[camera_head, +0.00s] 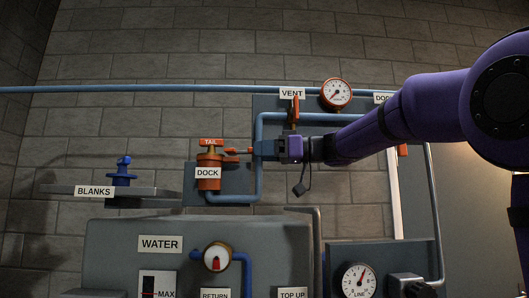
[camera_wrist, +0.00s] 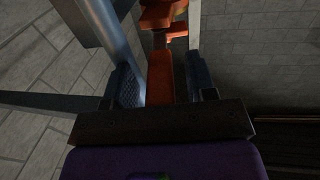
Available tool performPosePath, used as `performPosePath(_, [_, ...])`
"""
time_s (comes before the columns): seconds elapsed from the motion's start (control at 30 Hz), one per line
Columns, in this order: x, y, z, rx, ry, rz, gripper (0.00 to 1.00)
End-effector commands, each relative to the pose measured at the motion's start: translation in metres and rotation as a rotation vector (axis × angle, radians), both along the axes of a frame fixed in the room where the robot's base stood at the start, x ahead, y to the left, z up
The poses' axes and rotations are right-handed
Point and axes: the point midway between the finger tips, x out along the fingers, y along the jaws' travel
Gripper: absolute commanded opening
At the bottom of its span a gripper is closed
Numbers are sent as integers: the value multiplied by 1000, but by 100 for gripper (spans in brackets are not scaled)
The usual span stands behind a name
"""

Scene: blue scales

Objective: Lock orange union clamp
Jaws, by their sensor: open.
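The orange union clamp (camera_head: 209,160) sits on the dock fitting at the left of the pipework, between the "TAIL" and "DOCK" labels. Its orange lever (camera_head: 237,151) sticks out to the right towards my gripper (camera_head: 268,149). In the wrist view, my gripper (camera_wrist: 164,82) is open, with one dark finger on each side of the orange lever (camera_wrist: 160,76). I cannot tell whether either finger touches it. More of the orange clamp (camera_wrist: 160,15) shows beyond the fingertips at the top. The clamp's far side is hidden.
A blue pipe (camera_head: 257,180) runs just below and beside my gripper. The orange vent handle (camera_head: 295,108) and a round gauge (camera_head: 336,93) are above it. A shelf marked "BLANKS" (camera_head: 150,191) holds a blue fitting (camera_head: 123,172) at left. The grey water tank (camera_head: 115,230) stands below.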

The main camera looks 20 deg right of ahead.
Motion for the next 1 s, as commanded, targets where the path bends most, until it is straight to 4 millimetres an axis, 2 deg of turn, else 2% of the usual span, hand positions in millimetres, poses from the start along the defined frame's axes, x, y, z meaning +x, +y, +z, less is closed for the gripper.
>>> performPosePath(0.13, [0,0,0,0,0,0,49])
performPosePath(0.3, [0,0,0,0,0,0,10])
performPosePath(0.33, [0,0,0,0,0,0,3])
performPosePath(0.37, [0,0,0,0,0,0,0])
performPosePath(0.73, [-4,2,0,0,1,-42,0])
performPosePath(1.0, [-17,11,0,-1,-2,-207,0])
